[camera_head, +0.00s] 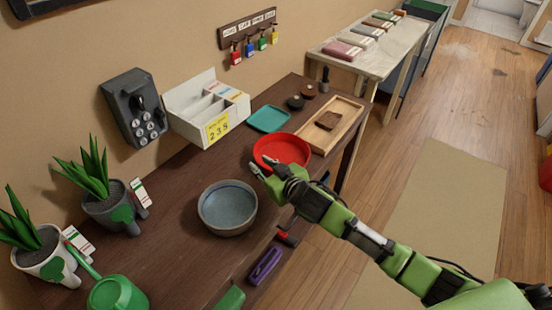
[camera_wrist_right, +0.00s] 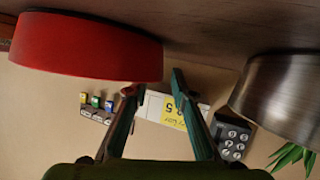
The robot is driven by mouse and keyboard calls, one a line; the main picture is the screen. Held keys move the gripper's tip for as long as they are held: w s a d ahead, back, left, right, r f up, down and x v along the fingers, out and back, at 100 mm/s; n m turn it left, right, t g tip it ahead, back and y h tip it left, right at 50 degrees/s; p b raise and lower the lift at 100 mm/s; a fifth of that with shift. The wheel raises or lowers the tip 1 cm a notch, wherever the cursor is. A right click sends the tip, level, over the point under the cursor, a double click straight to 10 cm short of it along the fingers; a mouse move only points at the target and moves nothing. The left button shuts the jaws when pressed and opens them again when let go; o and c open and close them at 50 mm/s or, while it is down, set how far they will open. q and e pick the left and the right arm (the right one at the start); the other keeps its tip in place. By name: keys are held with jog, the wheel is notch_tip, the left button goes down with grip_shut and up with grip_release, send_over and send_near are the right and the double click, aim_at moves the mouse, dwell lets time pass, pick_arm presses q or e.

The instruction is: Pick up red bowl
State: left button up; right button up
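The red bowl (camera_head: 284,147) sits upright on the dark wooden table (camera_head: 171,228). In the right wrist view, which is upside down, the red bowl (camera_wrist_right: 85,47) fills the upper left. My right gripper (camera_head: 260,166) is at the bowl's near-left side, between it and a grey-blue bowl. In the wrist view my right gripper's fingers (camera_wrist_right: 155,84) are spread with nothing held between them. One finger is close to the red bowl's edge; I cannot tell whether it touches. My left gripper is not in view.
The grey-blue bowl (camera_head: 228,207) stands left of my right gripper and shows in the wrist view (camera_wrist_right: 283,95). A teal tray (camera_head: 268,118), a wooden tray (camera_head: 343,113), and a white organizer box (camera_head: 206,108) stand behind. Potted plants (camera_head: 110,207) and a green watering can (camera_head: 117,294) are at left.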

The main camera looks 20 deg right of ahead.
aim_at(259, 163)
jog(key=x, duration=0.2)
jog(key=shift+w+a, duration=0.1)
jog(key=shift+w, duration=0.25)
jog(key=shift+w+f, duration=0.1)
jog(key=shift+w, duration=0.15)
jog(key=shift+s, duration=0.15)
grip_shut()
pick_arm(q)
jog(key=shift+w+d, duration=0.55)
